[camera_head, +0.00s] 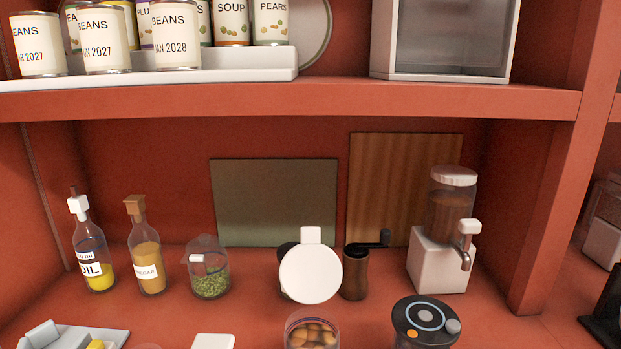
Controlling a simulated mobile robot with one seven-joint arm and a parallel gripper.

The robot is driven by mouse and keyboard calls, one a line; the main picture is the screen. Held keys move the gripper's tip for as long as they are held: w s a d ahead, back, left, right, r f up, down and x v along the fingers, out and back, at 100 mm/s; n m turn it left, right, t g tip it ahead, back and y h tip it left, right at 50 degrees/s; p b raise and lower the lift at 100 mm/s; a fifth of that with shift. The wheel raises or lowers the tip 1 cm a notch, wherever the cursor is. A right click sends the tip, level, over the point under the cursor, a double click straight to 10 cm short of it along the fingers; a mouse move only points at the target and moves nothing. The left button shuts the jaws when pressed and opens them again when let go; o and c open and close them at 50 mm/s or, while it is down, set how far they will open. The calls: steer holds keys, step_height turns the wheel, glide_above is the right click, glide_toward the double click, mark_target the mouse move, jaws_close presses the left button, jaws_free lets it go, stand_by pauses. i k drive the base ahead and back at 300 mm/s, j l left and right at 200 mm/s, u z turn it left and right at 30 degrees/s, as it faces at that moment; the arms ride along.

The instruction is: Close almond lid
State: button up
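A clear jar of brown almond-like nuts (312,332) stands at the bottom edge of the picture, right of the middle. Its lower part is cut off by the frame. A round white lid (310,275) with a square tab on top stands raised, nearly upright, behind and above the jar's mouth. The nuts show through the open top and clear wall. The hinge between lid and jar is too small to make out. My gripper is not in view.
A dark round device (425,322) stands right of the jar. A wooden grinder (355,272) and a dispenser (440,262) stand behind. A green-filled jar (209,278) and bottles (146,255) stand left. An upper shelf (330,103) with cans overhangs the back.

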mark_target(310, 273)
steer(key=i+l+u, duration=0.15)
steer(key=l+u, duration=0.2)
steer(key=l, duration=0.3)
steer(key=i+l+u, duration=0.1)
steer(key=l+u, duration=0.3)
steer(key=l, duration=0.25)
steer(key=k+j+z, duration=0.45)
steer(key=k+z, duration=0.15)
steer(key=k, duration=0.2)
steer(key=z, duration=0.1)
steer(key=i, duration=0.9)
